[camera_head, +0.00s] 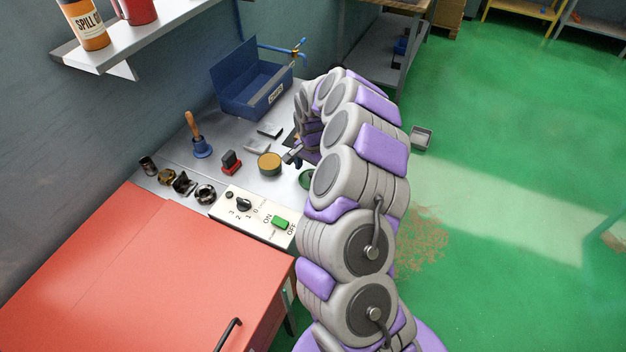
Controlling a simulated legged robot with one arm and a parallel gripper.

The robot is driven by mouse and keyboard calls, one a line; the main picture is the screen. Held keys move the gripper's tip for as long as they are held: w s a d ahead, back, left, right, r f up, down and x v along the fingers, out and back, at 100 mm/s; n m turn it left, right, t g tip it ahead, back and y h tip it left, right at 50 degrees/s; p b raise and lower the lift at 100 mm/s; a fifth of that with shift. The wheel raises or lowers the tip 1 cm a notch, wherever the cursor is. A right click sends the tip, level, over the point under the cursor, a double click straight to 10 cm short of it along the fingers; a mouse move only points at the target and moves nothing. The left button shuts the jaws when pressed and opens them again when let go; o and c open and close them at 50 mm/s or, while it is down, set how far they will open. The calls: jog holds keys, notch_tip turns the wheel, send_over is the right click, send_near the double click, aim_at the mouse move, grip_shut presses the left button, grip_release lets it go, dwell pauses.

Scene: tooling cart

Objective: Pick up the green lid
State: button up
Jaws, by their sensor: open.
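A round dark green thing (304,179), which looks like the green lid, lies on the grey bench top beside my arm. My arm hides its right part. My gripper (291,157) is open, low over the bench, up and to the left of the green thing in the picture. A round tin with a tan top (270,163) stands just left of my gripper. I cannot tell whether my gripper touches anything. Part of my gripper is hidden behind my own arm.
A control box (256,214) with a dial and green switch stands in front. A blue bin (248,84) stands behind. A red cabinet (170,275) fills the front left.

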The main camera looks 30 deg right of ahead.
jog(key=shift+a+f, duration=0.2)
jog(key=shift+f, duration=0.3)
jog(key=shift+a+f, duration=0.2)
jog(key=shift+f, duration=0.3)
jog(key=shift+c, duration=0.5)
jog(key=shift+d, duration=0.25)
jog(key=c, duration=0.4)
jog(key=shift+c, duration=1.2)
jog(key=shift+a+r, duration=0.1)
jog(key=shift+r, duration=0.05)
